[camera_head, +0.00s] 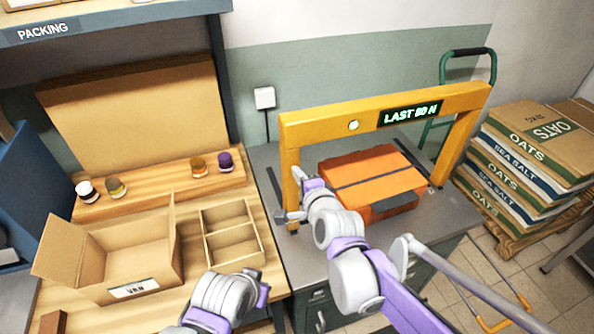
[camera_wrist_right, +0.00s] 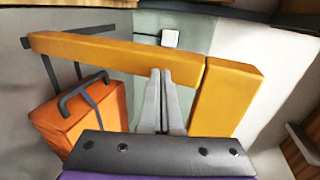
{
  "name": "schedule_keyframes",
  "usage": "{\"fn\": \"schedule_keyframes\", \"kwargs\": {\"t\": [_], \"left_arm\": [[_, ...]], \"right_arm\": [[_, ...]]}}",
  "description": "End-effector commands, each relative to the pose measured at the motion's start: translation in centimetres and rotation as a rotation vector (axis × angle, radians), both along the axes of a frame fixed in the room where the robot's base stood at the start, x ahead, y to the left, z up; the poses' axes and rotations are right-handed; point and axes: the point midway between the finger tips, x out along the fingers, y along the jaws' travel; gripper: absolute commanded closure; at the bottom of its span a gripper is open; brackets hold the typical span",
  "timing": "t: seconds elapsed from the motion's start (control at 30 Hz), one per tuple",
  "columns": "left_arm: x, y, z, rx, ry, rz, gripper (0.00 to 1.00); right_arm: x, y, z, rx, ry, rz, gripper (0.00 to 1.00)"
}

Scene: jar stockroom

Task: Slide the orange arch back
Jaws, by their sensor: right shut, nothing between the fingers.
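The orange arch (camera_head: 325,122) stands upright over the grey counter, with a lit display reading "LAST 80 N" on its crossbar. My right gripper (camera_head: 291,214) is at the foot of the arch's left post, in front of it; I cannot tell whether it touches. In the right wrist view the gripper's fingers (camera_wrist_right: 162,102) are shut together and empty, in front of the arch's crossbar and beside its post (camera_wrist_right: 226,98).
An orange case (camera_head: 375,172) with a dark strap lies under the arch; its handle shows in the wrist view. An open carton (camera_head: 135,262) and a divided wooden tray (camera_head: 232,232) stand on the left bench. A green hand truck (camera_head: 442,75) and stacked sacks (camera_head: 525,150) are at right.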

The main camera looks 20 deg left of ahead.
Motion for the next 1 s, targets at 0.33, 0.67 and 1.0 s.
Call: {"fn": "schedule_keyframes", "kwargs": {"t": [0.33,0.67,1.0], "left_arm": [[0.1,0.0,0.2,0.000,-0.002,0.000,1.00],[0.0,0.0,-0.1,0.000,0.001,0.000,1.00],[-0.8,0.0,-1.9,0.000,0.015,0.000,1.00]], "right_arm": [[0.7,0.6,0.0,-0.001,0.000,0.000,1.00],[1.4,1.0,-0.1,-0.001,0.000,0.000,1.00],[7.7,5.7,-0.3,-0.001,0.002,0.001,1.00]]}}
